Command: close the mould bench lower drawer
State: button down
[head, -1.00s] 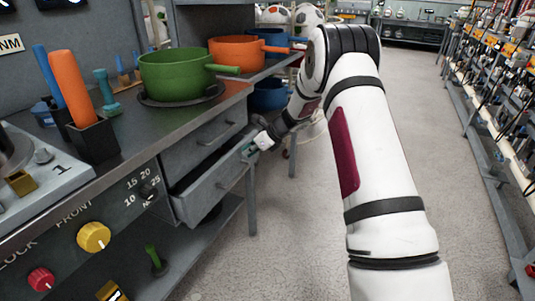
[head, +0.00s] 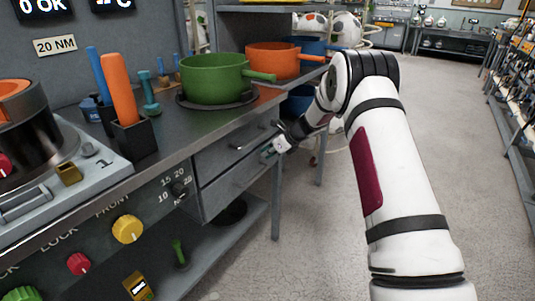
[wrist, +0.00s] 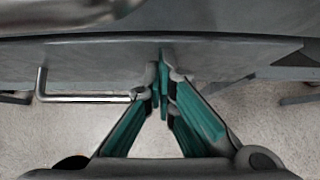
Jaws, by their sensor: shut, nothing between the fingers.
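The grey lower drawer (head: 232,187) of the mould bench sits under the upper drawer (head: 225,152). Its front looks level, or nearly level, with the upper drawer front, and no open inside shows. My gripper (head: 270,155) is at the far right end of the lower drawer front. In the wrist view my gripper (wrist: 163,72) has its teal-padded fingers together and empty, with the tips at the grey drawer front (wrist: 210,55). A bar handle (wrist: 85,98) lies to the left of the fingers. I cannot tell whether the tips touch the front.
Yellow and red knobs are on the bench's front panel. Open floor (head: 320,240) lies right of the bench.

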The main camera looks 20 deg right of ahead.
jog(key=v, duration=1.2)
